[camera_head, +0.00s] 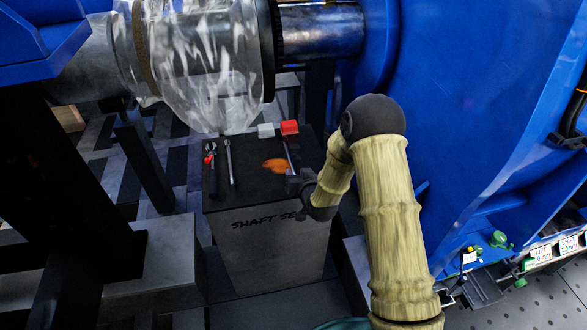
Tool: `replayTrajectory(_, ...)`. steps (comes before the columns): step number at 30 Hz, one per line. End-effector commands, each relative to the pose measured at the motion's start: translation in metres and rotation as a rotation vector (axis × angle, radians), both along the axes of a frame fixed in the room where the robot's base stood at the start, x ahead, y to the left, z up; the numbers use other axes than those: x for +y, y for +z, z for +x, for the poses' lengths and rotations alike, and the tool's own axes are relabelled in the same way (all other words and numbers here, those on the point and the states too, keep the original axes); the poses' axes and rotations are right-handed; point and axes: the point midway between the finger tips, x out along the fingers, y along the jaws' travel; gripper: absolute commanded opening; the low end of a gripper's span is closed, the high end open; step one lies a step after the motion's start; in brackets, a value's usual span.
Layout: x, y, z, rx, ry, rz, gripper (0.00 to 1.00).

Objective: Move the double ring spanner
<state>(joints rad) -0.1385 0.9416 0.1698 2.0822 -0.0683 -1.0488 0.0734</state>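A dark box with "SHAFT SE…" lettered on its front has tools on its black top (250,187). A slim grey spanner-like tool (230,162) lies lengthwise on the left part of the top; its end shapes are too small to tell whether it is the double ring spanner. Another thin grey tool (287,151) runs from a red block (289,127) down toward my gripper (293,182). My gripper is small and dark at the right edge of the box top. Its fingers are partly hidden, and I cannot tell whether they touch that tool.
A red-handled tool (210,160) lies at the box's left edge. An orange item (275,165) and a pale block (265,130) are also on top. A plastic-wrapped shaft (200,55) hangs overhead. A blue housing (475,110) stands close on the right, dark posts on the left.

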Motion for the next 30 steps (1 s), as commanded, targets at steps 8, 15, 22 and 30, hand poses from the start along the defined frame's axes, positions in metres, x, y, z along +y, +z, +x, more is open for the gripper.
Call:
replayTrajectory(8,0.013,-0.016,0.035,-0.001,-0.001,0.0,0.38)
replayTrajectory(15,0.016,-0.019,0.045,-0.001,-0.001,0.0,0.38)
replayTrajectory(22,0.016,-0.019,0.044,0.0,-0.001,0.0,0.32)
replayTrajectory(30,0.016,-0.019,0.044,0.0,0.0,0.0,0.0)
